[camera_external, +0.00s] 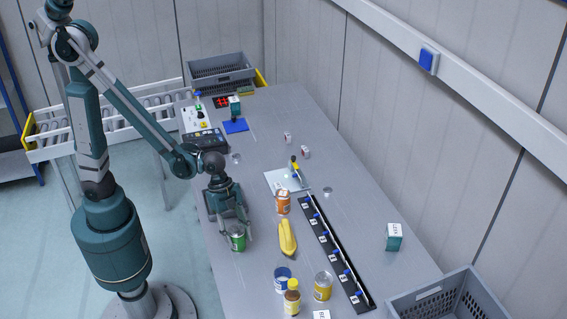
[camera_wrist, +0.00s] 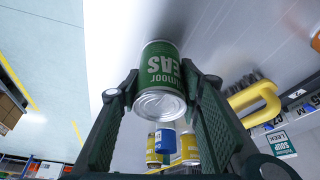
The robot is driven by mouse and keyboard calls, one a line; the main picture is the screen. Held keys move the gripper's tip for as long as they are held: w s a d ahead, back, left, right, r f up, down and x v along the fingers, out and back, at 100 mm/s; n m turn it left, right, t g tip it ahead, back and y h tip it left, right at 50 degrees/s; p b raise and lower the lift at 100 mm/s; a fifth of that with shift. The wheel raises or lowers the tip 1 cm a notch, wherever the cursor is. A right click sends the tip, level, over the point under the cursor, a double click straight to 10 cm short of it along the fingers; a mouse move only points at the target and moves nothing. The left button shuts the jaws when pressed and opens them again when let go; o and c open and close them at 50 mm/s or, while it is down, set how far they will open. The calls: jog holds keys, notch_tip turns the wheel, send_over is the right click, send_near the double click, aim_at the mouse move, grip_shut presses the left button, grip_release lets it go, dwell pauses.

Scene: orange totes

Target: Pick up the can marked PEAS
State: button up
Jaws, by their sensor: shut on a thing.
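The green can marked PEAS (camera_external: 238,242) is at the left edge of the grey table in the external view. In the wrist view the can (camera_wrist: 160,66) sits between my two finger pads, its label upside down and its metal end facing the camera. My gripper (camera_external: 235,234) points down and is shut on the can, one finger on each side. In the wrist view the gripper (camera_wrist: 159,82) shows both fingers at the can's sides. I cannot tell whether the can touches the table.
A black strip (camera_external: 333,252) runs beyond. A grey crate (camera_external: 440,297) is at lower right.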

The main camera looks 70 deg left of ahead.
jog(key=shift+r+p, duration=1.1)
jog(key=shift+r, duration=3.75)
jog(key=shift+d, duration=0.1)
